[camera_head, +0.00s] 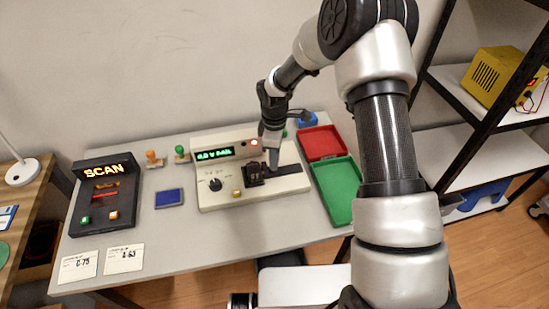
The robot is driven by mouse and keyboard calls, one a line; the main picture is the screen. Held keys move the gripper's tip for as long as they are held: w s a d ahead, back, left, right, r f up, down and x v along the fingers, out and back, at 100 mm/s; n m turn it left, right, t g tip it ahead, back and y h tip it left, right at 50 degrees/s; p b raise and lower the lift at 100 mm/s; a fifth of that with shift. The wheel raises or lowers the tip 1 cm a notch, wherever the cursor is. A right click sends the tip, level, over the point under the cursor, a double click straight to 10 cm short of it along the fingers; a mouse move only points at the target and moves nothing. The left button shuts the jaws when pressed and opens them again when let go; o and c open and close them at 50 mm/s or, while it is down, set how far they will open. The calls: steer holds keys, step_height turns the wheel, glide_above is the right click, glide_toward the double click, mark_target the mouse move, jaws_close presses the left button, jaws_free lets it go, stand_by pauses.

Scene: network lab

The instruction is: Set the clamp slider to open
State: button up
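A beige tester box (213,194) stands on the grey table, with a lit green display (214,155), a round black knob (215,184) and a yellow button (237,193). A black clamp block (254,176) sits on its top, and a dark slider track (292,169) runs from it to the right. I cannot tell which part is the slider's handle. My gripper (272,160) points down over the track, just right of the block. Its fingertips are small and partly merged with the dark parts, so finger opening and contact are unclear.
A red tray (320,143) and a green tray (337,192) lie to the right. A black SCAN unit (103,200), a blue pad (169,198), two stamps (152,158) and two label cards (78,266) are on the left. A shelf (470,175) stands at right.

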mark_target(284, 170)
jaws_close()
steer(key=shift+w+d, duration=0.2)
steer(key=shift+d, duration=0.6)
steer(key=shift+w+d, duration=0.15)
steer(key=shift+d, duration=0.65)
steer(key=o, duration=0.6)
jaws_free()
steer(key=shift+r, duration=0.15)
steer(key=shift+r, duration=0.35)
step_height(284, 170, up, 16)
steer(key=shift+r+p, duration=0.25)
steer(key=shift+p, duration=0.05)
